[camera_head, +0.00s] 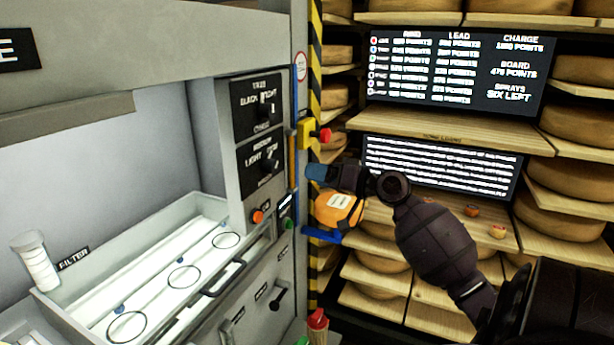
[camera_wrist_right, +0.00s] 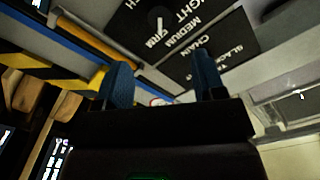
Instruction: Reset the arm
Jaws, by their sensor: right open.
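My right arm comes in from the right in the head view, and my right gripper (camera_head: 316,173) is beside the right edge of the grey machine's control panel. In the right wrist view its two blue fingers (camera_wrist_right: 161,78) stand apart with nothing held between them. Beyond them are a black dial panel (camera_wrist_right: 205,45) and a yellow-black striped post. My left gripper is not in view.
The grey machine has dial panels (camera_head: 258,105) and a lit tray (camera_head: 78,311) with ring marks. An orange labelled object (camera_head: 340,209) is just below my right gripper, above a blue bracket (camera_head: 322,236). A red button on a yellow box (camera_head: 307,134) is above. Cheese shelves (camera_head: 455,123) stand behind.

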